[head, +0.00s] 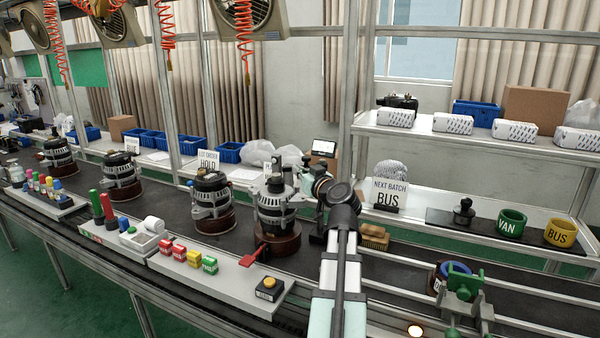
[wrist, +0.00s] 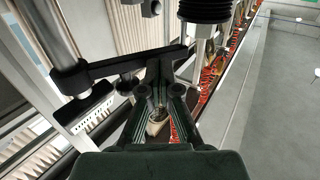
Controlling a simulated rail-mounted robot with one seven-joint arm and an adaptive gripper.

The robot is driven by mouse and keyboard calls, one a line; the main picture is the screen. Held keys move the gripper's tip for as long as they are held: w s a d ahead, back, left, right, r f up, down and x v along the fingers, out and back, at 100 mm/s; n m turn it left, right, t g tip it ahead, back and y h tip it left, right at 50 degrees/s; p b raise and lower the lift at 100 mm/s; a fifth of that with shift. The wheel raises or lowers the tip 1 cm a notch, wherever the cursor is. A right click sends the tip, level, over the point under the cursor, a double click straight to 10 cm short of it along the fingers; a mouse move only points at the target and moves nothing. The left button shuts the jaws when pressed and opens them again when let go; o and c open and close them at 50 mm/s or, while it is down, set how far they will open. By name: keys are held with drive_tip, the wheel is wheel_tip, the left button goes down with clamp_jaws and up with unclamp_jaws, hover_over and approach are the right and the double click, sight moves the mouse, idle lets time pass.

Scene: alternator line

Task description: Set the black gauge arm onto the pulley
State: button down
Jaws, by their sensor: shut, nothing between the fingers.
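In the wrist view a black bar, which looks like the gauge arm (wrist: 112,68), runs from a round metal post at the left toward the upper middle. A black ribbed cylinder, seemingly the pulley (wrist: 205,10), shows at the top edge, near the bar's right end. I cannot tell whether they touch. My gripper (wrist: 160,82) is shut with nothing held, its fingers close by the bar; contact is unclear. In the head view my gripper (head: 290,178) is beside the top of the nearest alternator (head: 275,212); my wrist partly hides the area on its right.
More alternators (head: 212,200) stand to the left on the dark conveyor. A brush (head: 375,237) and a green fixture (head: 464,290) are to the right.

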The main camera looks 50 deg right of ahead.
drive_tip(key=s+a+b, duration=0.4)
drive_tip(key=s+a, duration=0.5)
drive_tip(key=shift+s+a, duration=0.15)
drive_tip(key=shift+s, duration=0.25)
